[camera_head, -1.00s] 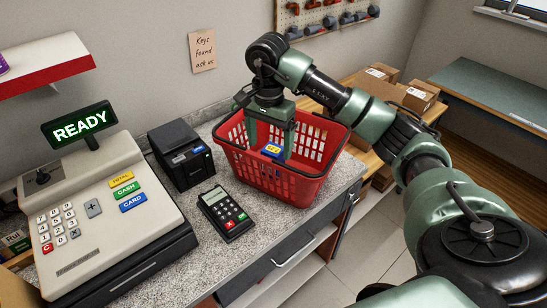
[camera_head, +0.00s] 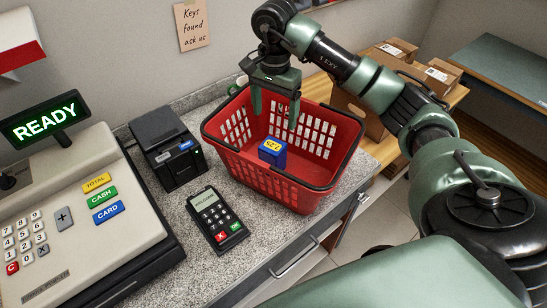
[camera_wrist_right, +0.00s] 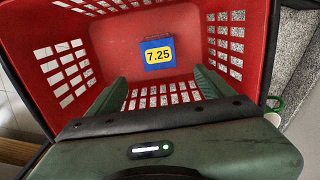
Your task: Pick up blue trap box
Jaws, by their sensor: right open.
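The blue trap box (camera_head: 272,151), with a yellow label, is inside the red basket (camera_head: 285,192) on the counter. In the right wrist view the box (camera_wrist_right: 157,56) shows its label reading 7.25, beyond the fingertips. My right gripper (camera_head: 275,122) is open and empty, its fingers pointing down into the basket above and behind the box, not touching it. In the right wrist view its two green fingers (camera_wrist_right: 158,84) stand wide apart. My left gripper is not in view.
A cash register (camera_head: 75,215) with a READY display, a black printer (camera_head: 166,150) and a card terminal (camera_head: 217,218) stand left of the basket. Cardboard boxes (camera_head: 440,76) sit on a wooden bench at the back right.

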